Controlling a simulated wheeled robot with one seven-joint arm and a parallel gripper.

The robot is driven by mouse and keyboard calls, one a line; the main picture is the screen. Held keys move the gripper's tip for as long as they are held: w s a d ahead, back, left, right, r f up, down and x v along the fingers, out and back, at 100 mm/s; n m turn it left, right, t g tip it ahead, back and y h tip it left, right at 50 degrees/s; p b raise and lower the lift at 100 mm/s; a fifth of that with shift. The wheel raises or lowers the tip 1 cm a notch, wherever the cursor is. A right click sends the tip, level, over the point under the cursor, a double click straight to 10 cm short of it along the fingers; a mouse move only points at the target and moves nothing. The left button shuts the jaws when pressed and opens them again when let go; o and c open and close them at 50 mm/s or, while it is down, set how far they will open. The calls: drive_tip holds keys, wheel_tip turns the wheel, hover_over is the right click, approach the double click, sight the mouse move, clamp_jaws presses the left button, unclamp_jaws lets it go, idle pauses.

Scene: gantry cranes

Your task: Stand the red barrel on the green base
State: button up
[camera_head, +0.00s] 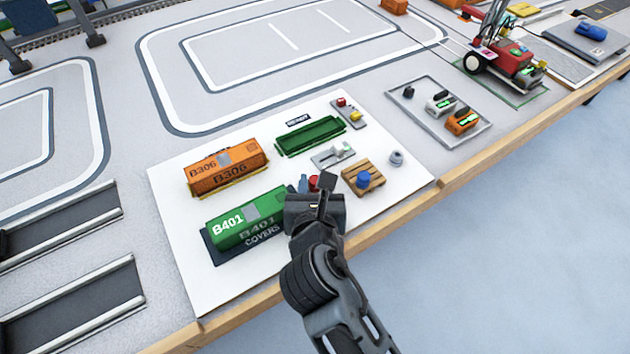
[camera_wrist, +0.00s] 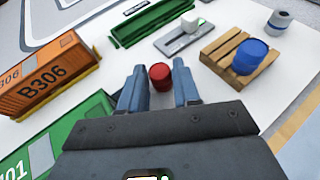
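The red barrel (camera_wrist: 160,76) stands upright on the white board. In the wrist view it sits between the tips of my gripper (camera_wrist: 159,69), with a small gap to each finger. The gripper is open and empty. In the head view the red barrel (camera_head: 314,183) is mostly hidden by my gripper. A long green tray-like base (camera_head: 311,136) lies farther back on the board with nothing seen on it. It also shows at the top of the wrist view (camera_wrist: 152,24).
An orange container (camera_head: 226,172) and a green container (camera_head: 243,219) stand left of my gripper. A wooden pallet with a blue barrel (camera_head: 363,179) stands to the right. A grey plate with a pale part (camera_head: 332,157) lies between barrel and green base. The table edge is near.

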clamp_jaws()
